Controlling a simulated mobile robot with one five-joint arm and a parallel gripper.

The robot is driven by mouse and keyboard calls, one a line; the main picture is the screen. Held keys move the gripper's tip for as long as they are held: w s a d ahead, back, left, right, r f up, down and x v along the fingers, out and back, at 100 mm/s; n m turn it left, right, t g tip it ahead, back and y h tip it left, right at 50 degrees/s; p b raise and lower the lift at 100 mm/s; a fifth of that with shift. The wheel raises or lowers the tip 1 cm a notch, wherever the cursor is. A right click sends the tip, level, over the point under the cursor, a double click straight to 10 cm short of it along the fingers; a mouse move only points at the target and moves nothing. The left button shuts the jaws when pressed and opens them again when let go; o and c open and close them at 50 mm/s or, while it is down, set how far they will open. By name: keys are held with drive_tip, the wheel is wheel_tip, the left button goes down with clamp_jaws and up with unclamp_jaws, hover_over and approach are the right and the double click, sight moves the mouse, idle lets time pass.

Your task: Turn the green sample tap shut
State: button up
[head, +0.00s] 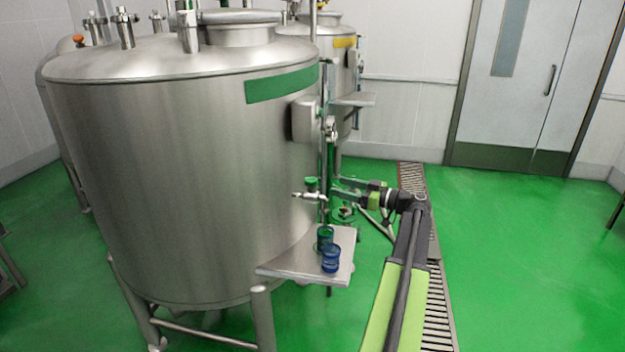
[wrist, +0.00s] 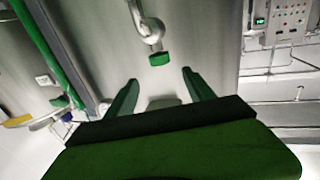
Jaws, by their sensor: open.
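The green sample tap (head: 311,184) has a green handle on a metal spout at the right side of the large steel tank. In the wrist view, the green handle (wrist: 160,58) shows at the end of a curved metal fitting, just beyond my fingertips and about midway between them. My gripper (head: 337,192) is beside the tap, on its right. The wrist view shows my gripper (wrist: 160,77) with its two fingers spread and nothing between them. The fingers look apart from the handle. The handle is not hidden in either view.
A steel shelf (head: 283,269) below the tap holds a green cup (head: 325,237) and a blue cup (head: 331,258). The tank (head: 190,170) carries a green band. A grey box (head: 304,119) is above the tap. Open green floor (head: 520,250) lies to the right.

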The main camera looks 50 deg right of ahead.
sight(311, 178)
drive_tip(key=x, duration=1.1)
drive_tip(key=shift+w+a, duration=0.1)
drive_tip(key=shift+w, duration=0.3)
